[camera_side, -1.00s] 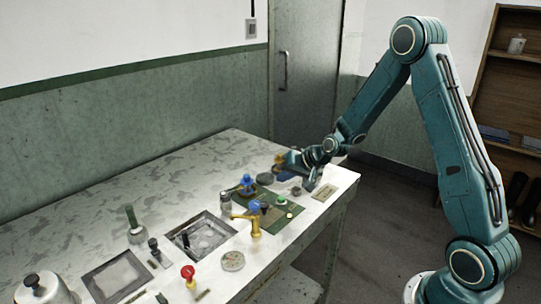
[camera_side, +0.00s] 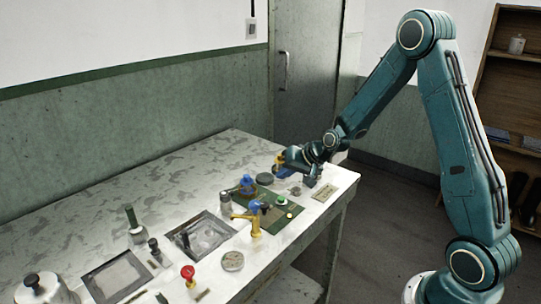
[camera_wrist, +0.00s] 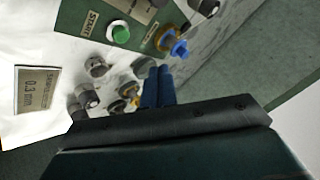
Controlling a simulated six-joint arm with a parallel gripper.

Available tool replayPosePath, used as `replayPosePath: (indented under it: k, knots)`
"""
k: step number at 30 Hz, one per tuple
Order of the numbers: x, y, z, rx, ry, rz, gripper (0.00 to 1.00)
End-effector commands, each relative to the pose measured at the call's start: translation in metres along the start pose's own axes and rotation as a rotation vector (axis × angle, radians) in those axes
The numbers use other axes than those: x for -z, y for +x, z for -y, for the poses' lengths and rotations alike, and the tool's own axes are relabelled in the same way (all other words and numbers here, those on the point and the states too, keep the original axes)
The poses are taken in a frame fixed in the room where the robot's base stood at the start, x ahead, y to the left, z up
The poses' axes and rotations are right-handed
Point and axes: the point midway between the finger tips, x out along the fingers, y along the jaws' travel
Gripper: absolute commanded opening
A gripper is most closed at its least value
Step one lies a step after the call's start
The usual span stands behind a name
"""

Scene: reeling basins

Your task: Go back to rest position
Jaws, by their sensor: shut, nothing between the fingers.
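My gripper is at the far right end of the worktable (camera_side: 150,190) in the side view, a little above the tabletop. In the wrist view its two blue fingers (camera_wrist: 159,72) are closed together with nothing between them. Below and beyond the fingers are small dark and metal fittings (camera_wrist: 128,92), partly hidden by them. A green panel (camera_wrist: 150,32) with a green START button (camera_wrist: 121,33) and a blue knob (camera_wrist: 180,48) lies beyond the fingertips.
In the side view, a yellow tap (camera_side: 256,226) and a red knob (camera_side: 188,272) stand near the table's front edge. Two square basins are sunk into the table, one in the middle (camera_side: 203,213) and one at lower left. The table's back left is clear.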

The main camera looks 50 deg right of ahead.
Motion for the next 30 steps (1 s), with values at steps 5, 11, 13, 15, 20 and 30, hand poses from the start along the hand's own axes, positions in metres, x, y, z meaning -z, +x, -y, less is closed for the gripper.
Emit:
replayPosePath:
  k: [5, 11, 13, 15, 20, 30]
  knots:
    - [-0.002, -0.024, 0.020, -0.008, -0.069, 0.021, 0.00]
    - [-0.012, -0.065, 0.047, -0.027, -0.176, 0.059, 0.00]
    - [-0.017, -0.080, 0.055, -0.036, -0.213, 0.072, 0.00]
    - [-0.022, -0.095, 0.062, -0.044, -0.250, 0.085, 0.00]
    - [-0.036, -0.131, 0.075, -0.064, -0.328, 0.113, 0.00]
    - [-0.071, -0.205, 0.088, -0.109, -0.470, 0.161, 0.00]
